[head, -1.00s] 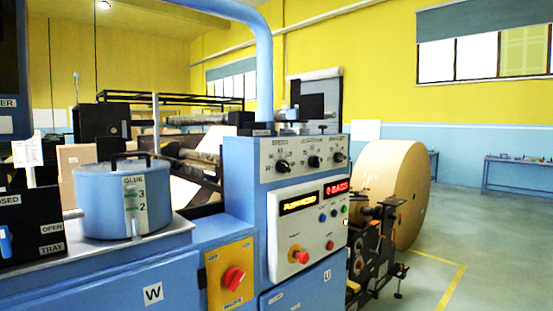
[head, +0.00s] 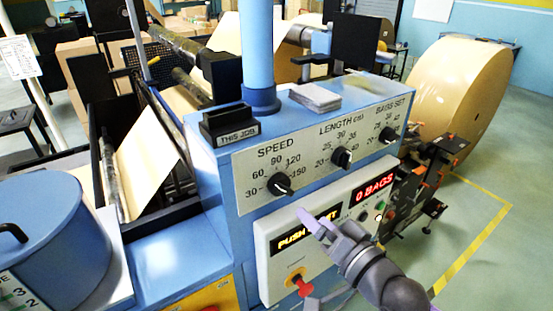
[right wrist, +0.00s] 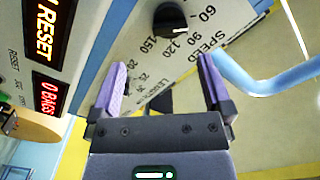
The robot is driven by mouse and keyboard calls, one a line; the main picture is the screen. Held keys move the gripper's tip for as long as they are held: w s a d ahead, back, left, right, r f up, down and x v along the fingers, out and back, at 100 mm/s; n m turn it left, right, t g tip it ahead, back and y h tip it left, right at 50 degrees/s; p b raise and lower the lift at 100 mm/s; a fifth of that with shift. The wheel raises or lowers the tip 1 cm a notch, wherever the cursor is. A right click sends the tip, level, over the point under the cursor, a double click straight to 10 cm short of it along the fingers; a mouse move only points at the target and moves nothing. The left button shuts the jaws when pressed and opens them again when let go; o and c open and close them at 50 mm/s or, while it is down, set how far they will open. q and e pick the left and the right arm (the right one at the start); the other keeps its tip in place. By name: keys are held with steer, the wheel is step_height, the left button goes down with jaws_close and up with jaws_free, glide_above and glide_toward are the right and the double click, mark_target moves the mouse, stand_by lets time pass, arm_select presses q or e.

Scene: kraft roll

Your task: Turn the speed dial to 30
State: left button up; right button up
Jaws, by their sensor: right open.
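The speed dial (head: 281,184) is a black knob at the left of the sloped white panel. Its scale runs from 30 at left through 60, 90 and 120 to 150 at right. A pale mark shows on the knob, but I cannot tell its exact reading. In the right wrist view the dial (right wrist: 170,20) is at the top, beyond the fingertips. My right gripper (head: 305,216), with purple finger pads, is below and right of the dial, apart from it. In the right wrist view the gripper (right wrist: 162,72) is open and empty. My left gripper is not in view.
The length dial (head: 341,157) and bags-set dial (head: 387,134) sit right of the speed dial. A red knob (head: 298,282) juts from the lower panel. A blue post (head: 258,60) rises behind the panel. A blue glue pot (head: 50,240) stands at left.

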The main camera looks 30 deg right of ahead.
mark_target(286, 194)
steer(key=w, duration=0.1)
steer(key=w+a+r, duration=0.1)
steer(key=w, duration=0.1)
steer(key=shift+w+a+r+p, duration=0.15)
steer(key=shift+w+a+p, duration=0.05)
steer(key=shift+w+p, duration=0.15)
steer(key=w, duration=0.4)
steer(key=shift+w+f, duration=0.3)
steer(key=shift+w, duration=0.05)
steer(key=shift+w+a, duration=0.15)
steer(key=shift+w, duration=0.15)
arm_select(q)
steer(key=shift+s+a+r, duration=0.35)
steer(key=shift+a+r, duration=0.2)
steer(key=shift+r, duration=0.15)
arm_select(e)
steer(key=c, duration=1.3)
arm_select(q)
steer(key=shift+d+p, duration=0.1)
steer(key=shift+p, duration=0.2)
arm_select(e)
steer(key=shift+o, duration=0.2)
